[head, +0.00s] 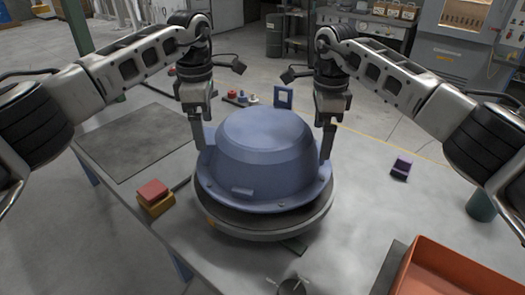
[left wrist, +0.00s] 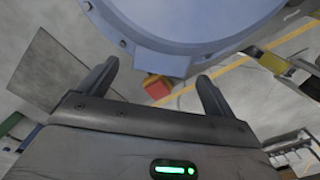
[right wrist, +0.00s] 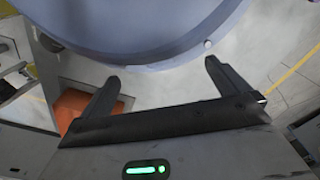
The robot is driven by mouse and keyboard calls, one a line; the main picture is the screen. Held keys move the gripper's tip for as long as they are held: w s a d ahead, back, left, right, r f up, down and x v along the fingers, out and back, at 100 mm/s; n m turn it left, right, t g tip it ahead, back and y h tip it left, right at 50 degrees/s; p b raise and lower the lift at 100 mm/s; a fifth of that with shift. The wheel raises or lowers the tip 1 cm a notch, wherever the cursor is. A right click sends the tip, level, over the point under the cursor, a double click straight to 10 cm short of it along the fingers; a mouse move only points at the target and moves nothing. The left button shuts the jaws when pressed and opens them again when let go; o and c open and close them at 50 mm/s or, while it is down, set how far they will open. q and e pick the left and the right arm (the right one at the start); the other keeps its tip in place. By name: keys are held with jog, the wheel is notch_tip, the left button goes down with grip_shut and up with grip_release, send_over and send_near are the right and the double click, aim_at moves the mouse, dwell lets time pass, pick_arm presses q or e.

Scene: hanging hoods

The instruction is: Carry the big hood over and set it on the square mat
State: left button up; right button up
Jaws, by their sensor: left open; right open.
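The big hood (head: 265,150) is a blue dome with a wide flange and upright lugs. It rests on a round grey stand (head: 265,222) on the table. The square mat (head: 140,142) is a flat dark grey sheet on the table, left of the hood and bare. My left gripper (head: 200,145) is open at the hood's left side, by a lug. My right gripper (head: 326,152) is open at its right side. The hood's flange shows beyond the open fingers in the left wrist view (left wrist: 155,60) and right wrist view (right wrist: 150,55). I cannot tell whether the fingers touch it.
Red and yellow blocks (head: 154,197) sit between mat and stand. An orange bin (head: 455,270) is at the front right. Small red parts (head: 232,95) stand behind the hood. A grey spoked object (head: 291,286) is at the front edge.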

pick_arm(q)
jog(key=shift+f, duration=2.3)
pick_arm(e)
jog(key=shift+f, duration=2.3)
